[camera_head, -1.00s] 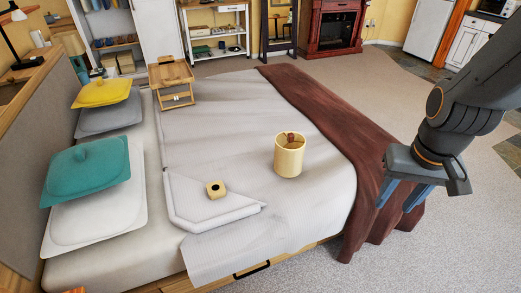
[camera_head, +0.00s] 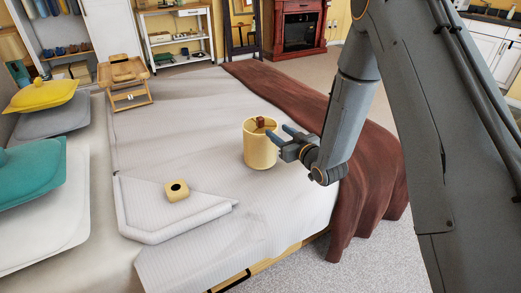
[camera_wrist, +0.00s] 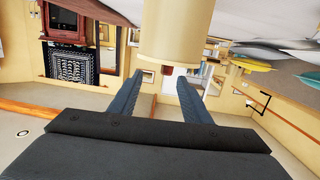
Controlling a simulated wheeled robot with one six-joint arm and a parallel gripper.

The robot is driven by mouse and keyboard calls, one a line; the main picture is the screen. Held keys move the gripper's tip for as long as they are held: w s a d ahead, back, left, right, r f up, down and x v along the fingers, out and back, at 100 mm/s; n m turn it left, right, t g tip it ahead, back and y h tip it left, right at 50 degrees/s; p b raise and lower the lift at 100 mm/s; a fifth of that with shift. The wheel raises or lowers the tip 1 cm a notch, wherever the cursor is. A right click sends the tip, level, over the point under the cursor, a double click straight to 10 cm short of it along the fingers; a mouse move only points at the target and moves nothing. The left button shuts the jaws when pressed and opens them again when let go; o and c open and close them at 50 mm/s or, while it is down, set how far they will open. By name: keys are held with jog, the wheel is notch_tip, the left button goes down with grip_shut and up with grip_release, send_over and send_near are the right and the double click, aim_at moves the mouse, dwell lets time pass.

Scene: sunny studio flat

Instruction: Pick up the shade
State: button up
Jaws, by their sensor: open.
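The shade (camera_head: 260,146) is a cream-yellow, open-topped cylinder standing upright on the bed, with a small brown piece (camera_head: 261,122) showing at its top. In the wrist view the shade (camera_wrist: 176,32) appears at the top centre, beyond the fingertips and in line with the gap between them. My gripper (camera_head: 284,136) is at the shade's right side, near its upper half, with its fingers pointing left. In the wrist view the two fingers (camera_wrist: 158,88) are apart with nothing between them. I cannot tell whether a fingertip touches the shade.
The bed (camera_head: 185,120) has a pale cover and a dark red throw (camera_head: 372,180) on its right. A small yellow box (camera_head: 177,190) lies left of the shade. A wooden tray table (camera_head: 122,72) and pillows (camera_head: 45,95) are further left. The cover around the shade is clear.

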aim_at(262, 122)
jog(key=shift+t+y, duration=0.4)
jog(key=shift+y, duration=0.3)
jog(key=shift+s+a+f+x, duration=0.1)
jog(key=shift+a+x, duration=0.05)
jog(key=shift+x, duration=1.3)
jog(key=shift+s+a+f+x, duration=0.1)
jog(key=shift+s+a+x, duration=0.1)
jog(key=shift+x, duration=1.2)
jog(key=shift+s+a+f+x, duration=0.1)
jog(key=shift+a+x, duration=0.05)
jog(key=shift+x, duration=1.3)
jog(key=shift+r, duration=0.1)
grip_shut()
